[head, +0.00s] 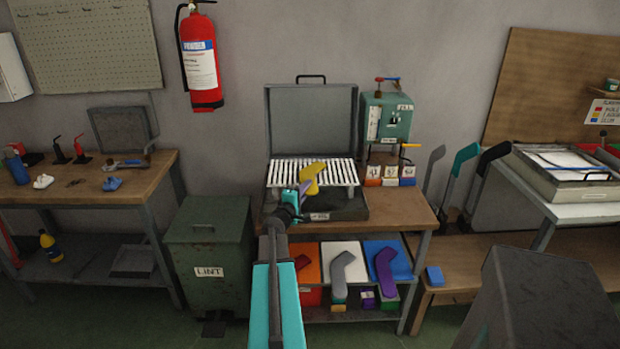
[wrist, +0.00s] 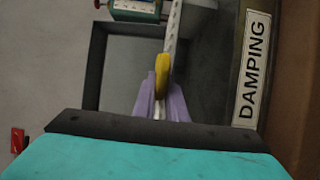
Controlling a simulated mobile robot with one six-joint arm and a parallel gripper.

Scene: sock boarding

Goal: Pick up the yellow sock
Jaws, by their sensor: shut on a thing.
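The yellow sock (head: 313,172) is at my gripper's tip in the head view, above the white slatted rack of the open grey case. In the wrist view the yellow sock (wrist: 162,76) shows edge-on between the two purple fingers. My gripper (head: 301,189) is shut on the sock. Its fingers also show in the wrist view (wrist: 163,105). The teal and black wrist body hides the lower part of the wrist view. I cannot tell whether the sock still touches the slats.
The case's raised lid (head: 311,120) stands behind the rack. A green machine (head: 388,118) with a gauge stands to the right. Coloured trays with sock shapes lie on the shelf below. A green lint bin (head: 209,250) stands left of the bench (head: 405,208).

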